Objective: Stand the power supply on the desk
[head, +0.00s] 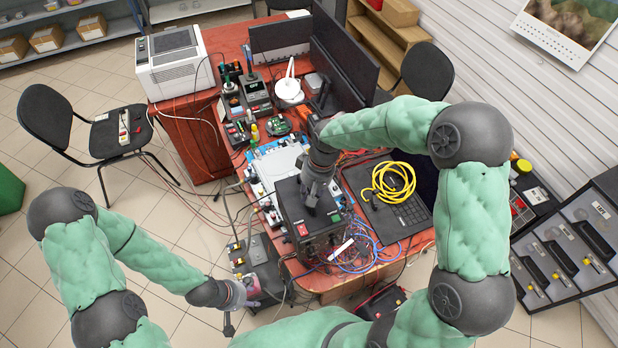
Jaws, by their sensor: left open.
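A black box-shaped unit with a red switch and green and red terminals, which looks like the power supply (294,212), is upright at the front edge of the red-brown desk (190,138). My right gripper (311,195) points down over its top; its fingertips are dark against the box, so I cannot tell whether they touch or grip it. My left gripper (243,308) is open and low in front of the desk, below and left of the box. It is beside a pinkish object, and I see nothing clearly held.
A dark grey unit with cables (262,262) sits low by the desk front. A laptop (398,212) with a yellow cable coil (390,182) lies right of the box. Loose blue and red wires (362,250) spread beside it.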

